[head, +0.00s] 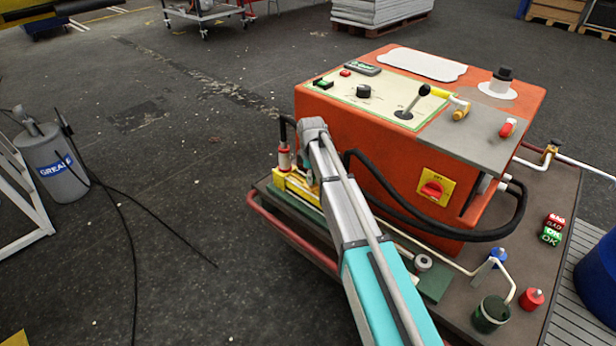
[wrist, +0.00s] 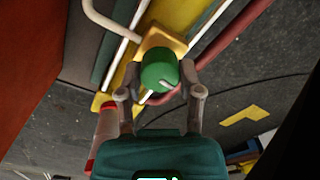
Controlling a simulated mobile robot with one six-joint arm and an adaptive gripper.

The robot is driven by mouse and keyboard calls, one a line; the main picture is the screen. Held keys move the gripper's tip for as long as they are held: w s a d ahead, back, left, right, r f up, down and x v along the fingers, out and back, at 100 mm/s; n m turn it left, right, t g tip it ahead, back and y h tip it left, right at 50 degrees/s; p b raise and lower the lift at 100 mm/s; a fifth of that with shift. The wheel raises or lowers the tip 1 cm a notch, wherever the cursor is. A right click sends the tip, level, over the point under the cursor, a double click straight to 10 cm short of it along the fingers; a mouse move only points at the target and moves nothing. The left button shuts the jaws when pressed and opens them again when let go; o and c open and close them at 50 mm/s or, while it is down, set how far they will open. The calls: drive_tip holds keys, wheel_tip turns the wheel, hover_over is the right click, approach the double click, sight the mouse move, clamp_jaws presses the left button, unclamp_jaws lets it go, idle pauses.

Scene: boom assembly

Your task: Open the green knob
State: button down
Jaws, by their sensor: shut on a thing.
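The round green knob (wrist: 157,67) sits on a yellow block (wrist: 172,40) in the wrist view. A short pale mark shows on its face, slanting toward the lower right. My gripper (wrist: 161,80) has one grey finger on each side of the knob and is shut on it. In the head view the same yellow block (head: 296,190) lies low along the left side of the orange machine. There my arm hides the green knob and most of the gripper.
The orange machine (head: 330,122) carries a panel with a black lever (head: 411,104) and a red switch on a yellow plate (head: 436,188). A black hose (head: 485,236) loops beside my arm. A red rail (head: 280,232) edges the base. Open floor lies left, with a grease canister (head: 60,165).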

drive_tip(key=shift+w+d, duration=0.1)
drive_tip(key=shift+d, duration=0.1)
drive_tip(key=shift+c, duration=2.4)
unclamp_jaws()
drive_tip(key=shift+o, duration=1.1)
drive_tip(key=shift+a, duration=0.1)
